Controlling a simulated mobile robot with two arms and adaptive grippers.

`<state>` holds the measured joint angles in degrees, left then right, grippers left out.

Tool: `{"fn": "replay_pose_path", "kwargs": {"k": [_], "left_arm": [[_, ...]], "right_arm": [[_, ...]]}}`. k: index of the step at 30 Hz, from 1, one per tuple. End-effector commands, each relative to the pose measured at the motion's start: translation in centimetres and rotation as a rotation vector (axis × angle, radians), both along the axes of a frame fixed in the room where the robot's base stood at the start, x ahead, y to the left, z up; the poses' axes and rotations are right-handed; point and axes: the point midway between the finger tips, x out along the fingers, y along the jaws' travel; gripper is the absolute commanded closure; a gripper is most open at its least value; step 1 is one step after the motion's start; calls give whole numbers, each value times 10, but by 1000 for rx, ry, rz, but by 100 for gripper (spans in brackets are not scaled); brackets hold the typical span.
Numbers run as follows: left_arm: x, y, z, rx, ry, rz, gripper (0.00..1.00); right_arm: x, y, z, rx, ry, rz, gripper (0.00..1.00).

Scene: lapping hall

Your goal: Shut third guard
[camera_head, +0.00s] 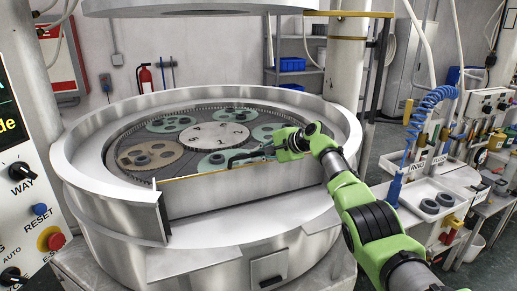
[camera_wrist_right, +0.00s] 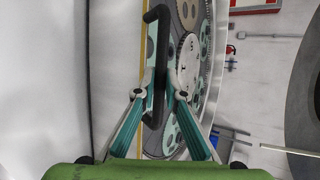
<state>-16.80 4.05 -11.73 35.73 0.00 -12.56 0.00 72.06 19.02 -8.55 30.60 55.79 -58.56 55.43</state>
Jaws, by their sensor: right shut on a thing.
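The lapping machine (camera_head: 210,262) is a large round steel tub. At its front stands a curved steel guard panel (camera_head: 240,187) with a yellow strip along its top edge. No number shows on it, so I cannot tell whether it is the third guard. My right gripper (camera_head: 270,153) is at the right part of this panel's top edge. In the right wrist view my gripper (camera_wrist_right: 157,93) is shut on a black bar handle (camera_wrist_right: 157,35) beside the yellow strip. My left gripper is not in view.
Inside the tub are a toothed ring, a pale centre disc (camera_head: 213,135) and several carriers with round parts. A control panel (camera_head: 25,195) stands at the left. At the right are a pillar (camera_head: 343,65), a blue coiled hose (camera_head: 428,103) and benches with trays (camera_head: 428,198).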

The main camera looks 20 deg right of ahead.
Motion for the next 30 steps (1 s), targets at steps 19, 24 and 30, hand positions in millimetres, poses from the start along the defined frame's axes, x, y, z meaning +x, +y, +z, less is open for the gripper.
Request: {"fn": "replay_pose_path", "kwargs": {"k": [19,24,30], "left_arm": [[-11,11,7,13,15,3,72],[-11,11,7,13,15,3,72],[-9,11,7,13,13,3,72]], "right_arm": [[3,1,19,7,-1,-4,82],[3,1,18,6,0,-4,82],[3,1,18,5,0,-5,82]]}}
